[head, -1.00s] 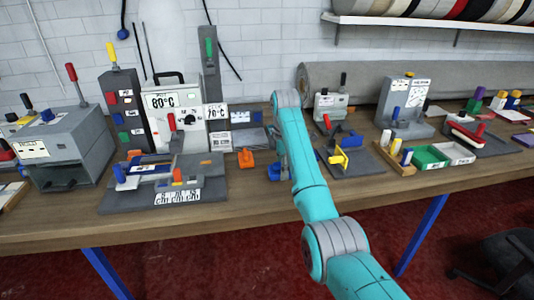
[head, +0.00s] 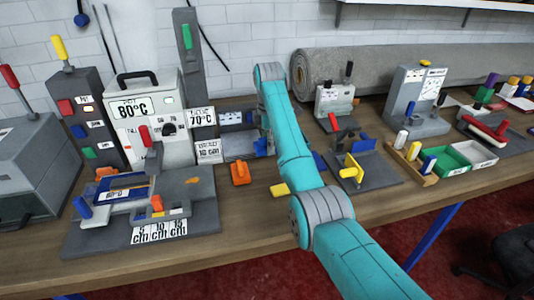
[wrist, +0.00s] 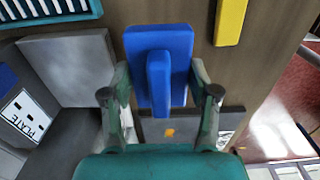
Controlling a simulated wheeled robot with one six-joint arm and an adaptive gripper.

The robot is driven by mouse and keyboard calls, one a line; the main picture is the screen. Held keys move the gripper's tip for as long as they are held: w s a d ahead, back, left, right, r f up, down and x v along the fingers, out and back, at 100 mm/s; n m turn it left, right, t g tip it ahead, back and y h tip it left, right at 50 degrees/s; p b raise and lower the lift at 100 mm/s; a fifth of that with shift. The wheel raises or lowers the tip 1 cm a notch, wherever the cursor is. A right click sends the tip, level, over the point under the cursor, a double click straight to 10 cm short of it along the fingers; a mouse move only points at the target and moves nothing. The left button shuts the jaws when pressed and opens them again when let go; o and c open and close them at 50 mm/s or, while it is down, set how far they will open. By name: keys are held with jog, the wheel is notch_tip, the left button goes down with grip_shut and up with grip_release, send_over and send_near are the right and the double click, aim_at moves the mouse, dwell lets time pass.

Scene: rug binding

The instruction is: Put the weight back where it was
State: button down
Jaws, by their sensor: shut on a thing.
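The weight is a blue block with an upright fin (wrist: 158,45), in the middle of the wrist view. My gripper (wrist: 158,92) has its two fingers on either side of it and is shut on it. In the head view a bit of blue (head: 262,147) beside my arm's far end looks like this weight; my arm hides the gripper there. I cannot tell whether the block touches the surface under it. A grey slab (wrist: 75,65) lies left of the block in the wrist view, above a white PLATE label (wrist: 24,117).
An orange block (head: 240,172) and a yellow block (head: 280,188) lie on the bench nearby. The 80°C press (head: 150,115) stands to the left. A dark board with a yellow bracket (head: 352,170) is to the right. Bare bench (head: 250,225) shows in front.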

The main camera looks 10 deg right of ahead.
aim_at(268, 171)
jog(key=shift+f, duration=4.45)
jog(key=shift+c, duration=1.4)
grip_release()
jog(key=shift+s+f, duration=0.1)
jog(key=shift+f, duration=0.1)
